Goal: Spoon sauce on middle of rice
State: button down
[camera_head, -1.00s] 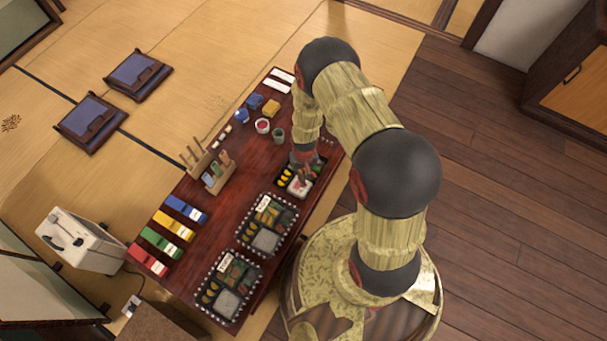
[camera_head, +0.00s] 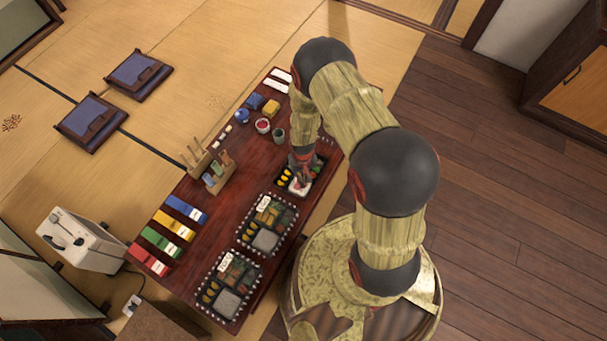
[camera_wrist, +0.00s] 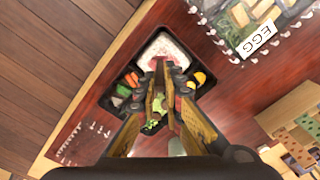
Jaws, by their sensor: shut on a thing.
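The white rice (camera_wrist: 168,47) fills the end compartment of a black lunch box (camera_wrist: 118,78) in the wrist view. The rice also shows in the head view (camera_head: 298,189), at the table's right edge. My gripper (camera_wrist: 162,68) is directly over this box, fingertips beside the rice. It is shut on a thin thing, probably the spoon, mostly hidden between the fingers. A reddish patch shows on the rice at the fingertips; I cannot tell whether it is sauce or the spoon's end. In the head view, my gripper (camera_head: 303,174) partly covers the box. A white cup with red contents (camera_head: 263,126) stands behind it.
Two filled lunch boxes (camera_head: 243,240) stand nearer on the red table (camera_head: 195,235). A wooden rack (camera_head: 215,183) and coloured packs (camera_head: 160,240) lie left. A green cup (camera_head: 279,135), a blue pot (camera_head: 241,116) and a yellow block (camera_head: 271,107) stand behind.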

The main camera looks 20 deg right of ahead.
jog(key=shift+s+a, duration=0.2)
jog(key=shift+s, duration=0.05)
jog(key=shift+s+a, duration=0.25)
jog(key=shift+a, duration=0.2)
dwell(0.5)
jog(key=shift+s+a+p, duration=0.3)
jog(key=shift+s+a, duration=0.05)
jog(key=shift+a, duration=0.25)
notch_tip(320, 180, up, 7)
jog(key=p, duration=0.5)
dwell(0.4)
jog(key=shift+f, duration=0.15)
